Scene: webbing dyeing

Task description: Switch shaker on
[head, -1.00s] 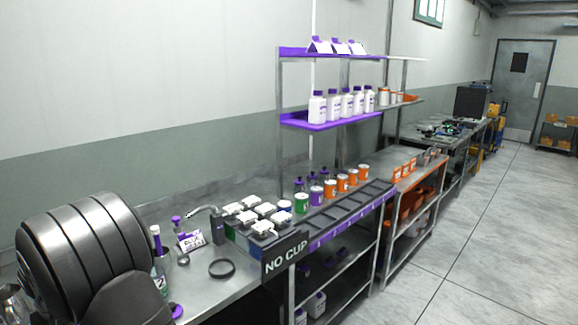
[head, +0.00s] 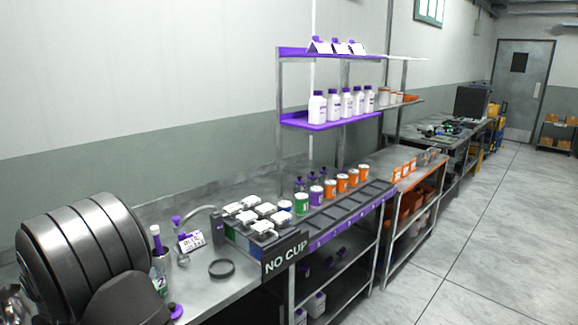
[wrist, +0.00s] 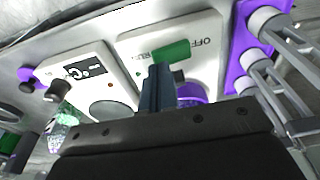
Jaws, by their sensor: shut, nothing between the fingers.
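In the wrist view, a pale control panel (wrist: 207,70) carries a green switch (wrist: 170,52), with the printed word "OFF" at its upper right and partly hidden lettering beside it. My gripper (wrist: 157,72) is shut and empty, its dark blue fingertips at the lower left edge of the green switch. I cannot tell whether they touch it. The fingers hide the part of the panel below. I cannot tell the switch's position.
Left of the panel in the wrist view is a unit with a "°C" label (wrist: 85,68). Purple parts with grey rods (wrist: 250,50) stand close at right.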

